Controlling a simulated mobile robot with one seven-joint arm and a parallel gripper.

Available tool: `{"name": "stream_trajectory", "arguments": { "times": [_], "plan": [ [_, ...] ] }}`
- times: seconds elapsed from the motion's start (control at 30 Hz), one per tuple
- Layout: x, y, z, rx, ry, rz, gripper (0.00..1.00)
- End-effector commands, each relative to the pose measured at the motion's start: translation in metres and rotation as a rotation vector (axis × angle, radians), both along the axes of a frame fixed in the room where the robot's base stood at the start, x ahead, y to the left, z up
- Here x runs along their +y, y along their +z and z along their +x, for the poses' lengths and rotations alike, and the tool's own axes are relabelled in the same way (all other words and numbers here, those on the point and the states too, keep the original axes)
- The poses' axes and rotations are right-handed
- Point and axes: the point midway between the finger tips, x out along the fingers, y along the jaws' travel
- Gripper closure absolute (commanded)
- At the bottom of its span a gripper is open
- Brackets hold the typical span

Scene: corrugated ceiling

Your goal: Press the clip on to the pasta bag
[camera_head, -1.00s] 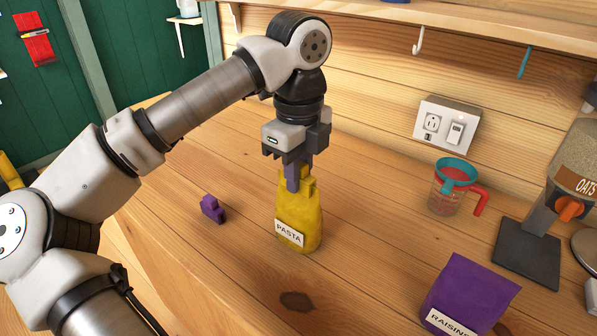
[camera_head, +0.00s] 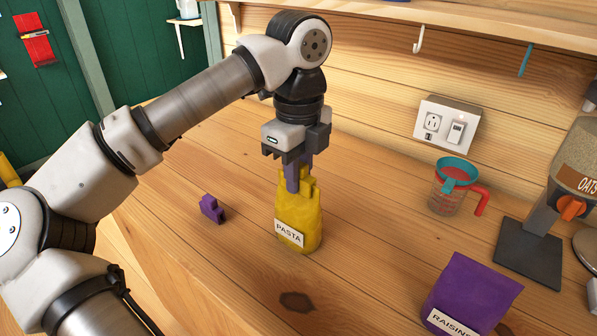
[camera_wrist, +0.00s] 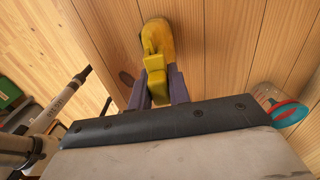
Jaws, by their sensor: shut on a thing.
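The yellow pasta bag (camera_head: 301,214) stands upright on the wooden counter, its white PASTA label facing the camera. My gripper (camera_head: 297,184) points straight down at the top of the bag. Its purple-grey fingers are shut on a yellow block-shaped piece, which looks like the yellow clip (camera_wrist: 156,86). In the wrist view the clip sits between the two fingers, in line with the bag (camera_wrist: 157,38). Yellow on yellow hides the border between clip and bag; I cannot tell how firmly the clip sits on it. The near finger covers part of the bag's top.
A small purple clip (camera_head: 212,209) lies left of the bag. A purple raisins bag (camera_head: 472,293) stands at the front right. A measuring cup (camera_head: 449,190) and an oats dispenser (camera_head: 566,205) are at the right. The counter around the pasta bag is clear.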

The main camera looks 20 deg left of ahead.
Motion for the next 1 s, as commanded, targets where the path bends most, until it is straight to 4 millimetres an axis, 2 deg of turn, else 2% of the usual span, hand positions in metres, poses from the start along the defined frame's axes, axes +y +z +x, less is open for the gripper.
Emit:
{"name": "stream_trajectory", "arguments": {
  "times": [0.93,0.97,1.0],
  "plan": [
    [0.0002,-0.0022,0.0000,0.001,0.000,0.000,1.00],
    [0.0002,-0.0023,0.0000,0.001,0.000,0.000,0.78],
    [0.0002,-0.0024,0.0000,0.001,0.000,0.000,0.72]
  ]
}}
